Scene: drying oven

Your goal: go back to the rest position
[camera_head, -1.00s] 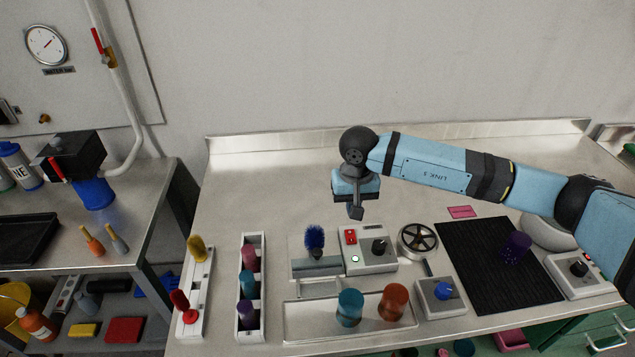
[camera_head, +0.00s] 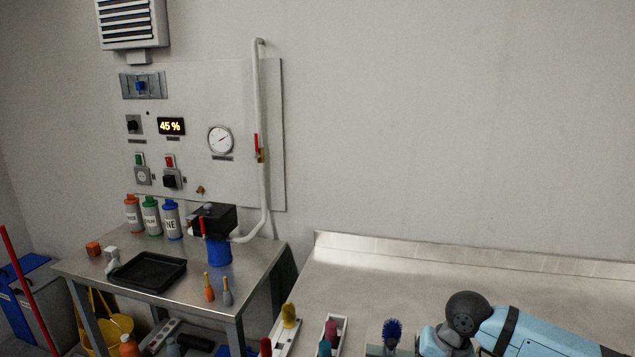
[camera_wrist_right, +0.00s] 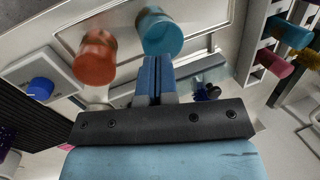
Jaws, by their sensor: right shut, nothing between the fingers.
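My right arm enters the head view at the lower right, over the workbench (camera_head: 420,282); its fingers are cut off by the lower edge. In the right wrist view my right gripper (camera_wrist_right: 154,66) has its two blue fingers together with nothing between them. The fingertips appear close to a teal cup (camera_wrist_right: 160,34) in the picture, but I cannot tell that they touch it. An orange cup (camera_wrist_right: 95,57) stands beside the teal one. My left gripper is in neither view.
A side table at the left holds a black tray (camera_head: 148,271), several bottles and a black device (camera_head: 213,217) on a blue base. A control panel (camera_head: 240,95) hangs on the wall. A blue brush (camera_head: 392,331) and racks stand at the workbench's front. The bench's back is clear.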

